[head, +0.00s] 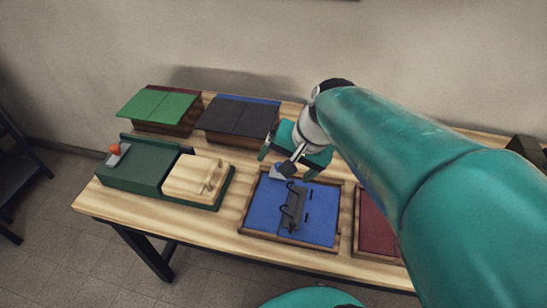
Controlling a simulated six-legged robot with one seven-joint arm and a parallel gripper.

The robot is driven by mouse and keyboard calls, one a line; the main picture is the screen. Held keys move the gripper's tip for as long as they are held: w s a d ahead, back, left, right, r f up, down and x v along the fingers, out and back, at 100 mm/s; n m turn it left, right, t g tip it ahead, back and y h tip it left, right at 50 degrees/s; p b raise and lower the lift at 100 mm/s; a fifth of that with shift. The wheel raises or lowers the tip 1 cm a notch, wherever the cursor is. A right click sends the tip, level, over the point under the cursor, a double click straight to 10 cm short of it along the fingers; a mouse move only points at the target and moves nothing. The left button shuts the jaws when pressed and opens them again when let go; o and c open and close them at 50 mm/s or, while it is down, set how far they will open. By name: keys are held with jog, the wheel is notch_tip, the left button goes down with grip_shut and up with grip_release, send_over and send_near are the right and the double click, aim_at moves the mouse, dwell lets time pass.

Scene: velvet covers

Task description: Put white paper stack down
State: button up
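No plainly white paper stack can be made out. A cream, block-like thing (193,176) lies on the right part of a green board (140,166); I cannot tell if it is paper. My gripper (288,164) is above the back edge of a blue tray (264,205), with its teal fingers spread apart. A small pale grey piece (279,171) shows between and below the fingers, at the tray's back left corner. I cannot tell whether the gripper touches it. My arm hides the table to the right.
A dark clip-like piece (293,208) lies on the blue tray. A dark red tray (376,228) is to its right, partly hidden. Green-topped (158,106) and black-topped (238,117) stacks stand at the back. An orange-knobbed lever (117,153) is on the green board. Bare wood (241,177) shows between.

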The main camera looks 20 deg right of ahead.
jog(key=s+a+r+n+t+h, duration=0.1)
jog(key=s+a+r+n+h, duration=0.1)
jog(key=s+n, duration=0.4)
jog(key=shift+s+a+r+n+t, duration=0.3)
jog(key=shift+s+a+r+n, duration=0.05)
jog(key=shift+a+r+n, duration=0.4)
